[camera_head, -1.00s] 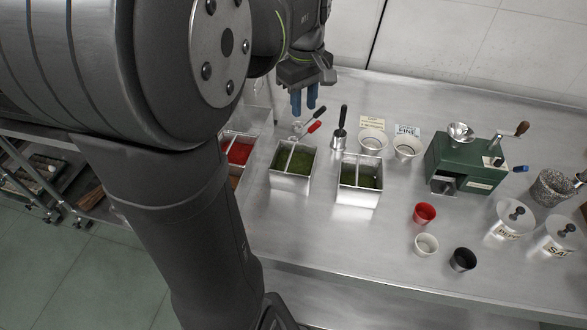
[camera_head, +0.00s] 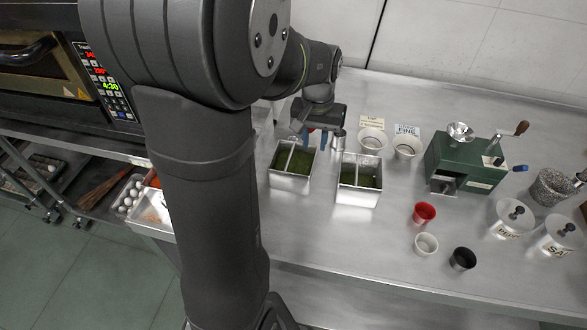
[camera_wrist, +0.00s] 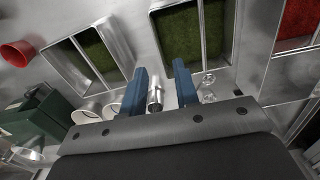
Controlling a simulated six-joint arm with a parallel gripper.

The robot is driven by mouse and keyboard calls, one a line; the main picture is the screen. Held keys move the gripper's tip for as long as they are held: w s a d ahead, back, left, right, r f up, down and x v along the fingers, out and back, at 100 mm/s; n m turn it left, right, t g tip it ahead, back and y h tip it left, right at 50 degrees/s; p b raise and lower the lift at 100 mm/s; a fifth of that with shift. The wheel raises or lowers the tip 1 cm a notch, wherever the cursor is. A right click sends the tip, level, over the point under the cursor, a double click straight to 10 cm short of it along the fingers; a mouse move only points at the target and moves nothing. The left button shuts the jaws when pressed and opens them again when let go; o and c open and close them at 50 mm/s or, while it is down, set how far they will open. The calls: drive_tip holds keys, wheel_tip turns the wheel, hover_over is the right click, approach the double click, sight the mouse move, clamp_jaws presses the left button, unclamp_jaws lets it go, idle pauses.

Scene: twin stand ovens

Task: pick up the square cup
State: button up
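Three small cups stand on the steel table in the head view: a red cup (camera_head: 424,213), a white cup (camera_head: 426,244) and a black cup (camera_head: 462,259). Their rims look round, and I cannot tell which thing is the square cup. The red cup also shows in the wrist view (camera_wrist: 17,53). My gripper (camera_head: 315,136) is behind the two steel bins, well left of the cups. In the wrist view its two blue fingers (camera_wrist: 161,72) are apart, with a small metal pot (camera_wrist: 155,98) seen between them. I see nothing held.
Two divided steel bins with green contents (camera_head: 290,183) (camera_head: 358,198) stand in front of my gripper. Two white bowls (camera_head: 372,141) (camera_head: 407,146), a green grinder (camera_head: 466,160) and lidded jars (camera_head: 512,219) stand to the right. Bare table (camera_head: 325,235) lies in front.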

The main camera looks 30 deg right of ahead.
sight(313, 166)
wheel_tip(313, 166, down, 10)
drive_tip(key=shift+d+r, duration=0.1)
clamp_jaws()
idle(0.4)
idle(1.3)
